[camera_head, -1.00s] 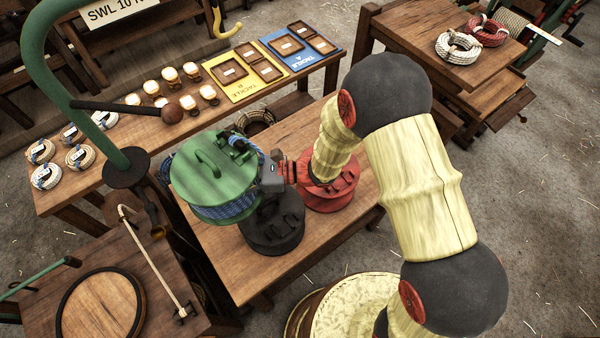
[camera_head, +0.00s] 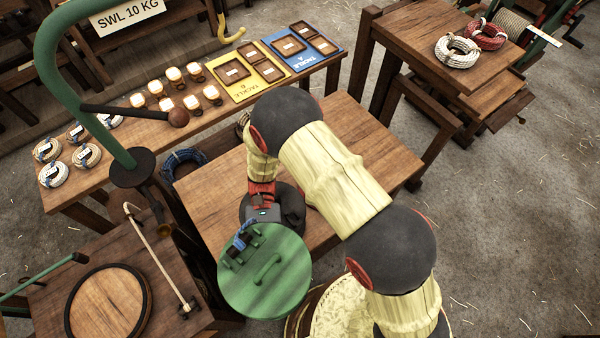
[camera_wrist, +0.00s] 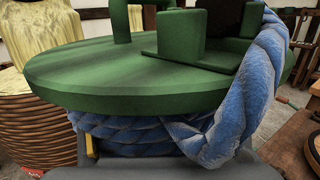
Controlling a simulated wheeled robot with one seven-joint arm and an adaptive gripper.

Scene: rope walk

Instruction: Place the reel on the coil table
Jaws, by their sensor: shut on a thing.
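The reel (camera_head: 265,275) has a green disc top with a handle and blue rope. It is in front of the near edge of the middle table in the head view, seemingly held up. My gripper (camera_head: 256,222) is shut on its far side. In the wrist view the reel (camera_wrist: 150,75) fills the picture, with blue rope wound below the green disc and a loose end over its rim. The side table (camera_head: 430,25) at upper right carries a white and a red rope coil; no label shows whether it is the coil table.
A green post (camera_head: 85,85) and a round board (camera_head: 105,305) stand at left.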

